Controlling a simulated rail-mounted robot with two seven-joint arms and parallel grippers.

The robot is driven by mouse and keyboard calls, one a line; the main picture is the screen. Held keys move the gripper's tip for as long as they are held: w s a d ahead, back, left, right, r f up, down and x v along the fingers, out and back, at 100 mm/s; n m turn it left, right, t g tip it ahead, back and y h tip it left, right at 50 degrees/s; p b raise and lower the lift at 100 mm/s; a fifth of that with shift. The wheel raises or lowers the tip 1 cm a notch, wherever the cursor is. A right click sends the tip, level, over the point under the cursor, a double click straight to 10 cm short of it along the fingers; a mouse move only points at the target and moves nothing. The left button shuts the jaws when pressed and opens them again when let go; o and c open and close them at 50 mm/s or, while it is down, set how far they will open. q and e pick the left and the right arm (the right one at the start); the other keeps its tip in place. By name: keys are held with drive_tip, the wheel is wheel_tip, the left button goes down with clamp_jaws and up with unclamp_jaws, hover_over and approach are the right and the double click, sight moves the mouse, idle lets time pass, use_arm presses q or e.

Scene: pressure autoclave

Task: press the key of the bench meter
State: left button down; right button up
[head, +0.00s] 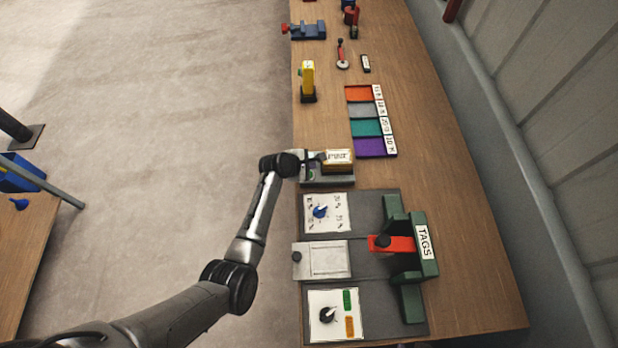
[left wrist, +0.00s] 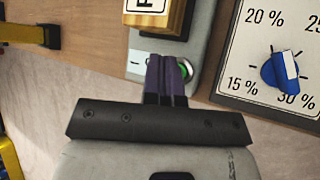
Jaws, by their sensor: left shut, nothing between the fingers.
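The bench meter (head: 345,181) appears to be the grey unit at the bench's left edge, with a yellow block bearing a white label on it. In the left wrist view its grey body (left wrist: 204,32) shows a round key (left wrist: 188,69) with a green glow, partly hidden by my fingers. My left gripper (head: 309,159) reaches the meter from the left. Its dark fingers (left wrist: 167,66) are shut together and empty, over or right beside the key. I cannot tell whether they touch it. My right gripper is not in view.
A dial panel (head: 340,226) with a blue knob is close beside the meter; the panel also shows in the left wrist view (left wrist: 244,62). A green rack (head: 413,303) with a "TAGS" label is nearer. Coloured trays (head: 367,127) and a yellow device (head: 308,77) are farther along.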

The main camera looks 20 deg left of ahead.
use_arm(q)
wheel_tip(320, 180, down, 3)
drive_tip(key=shift+r+b, duration=0.1)
drive_tip(key=shift+b, duration=0.35)
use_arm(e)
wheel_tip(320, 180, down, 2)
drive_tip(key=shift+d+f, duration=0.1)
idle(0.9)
use_arm(q)
drive_tip(key=shift+f, duration=0.45)
idle(0.4)
drive_tip(key=shift+f, duration=0.2)
idle(0.5)
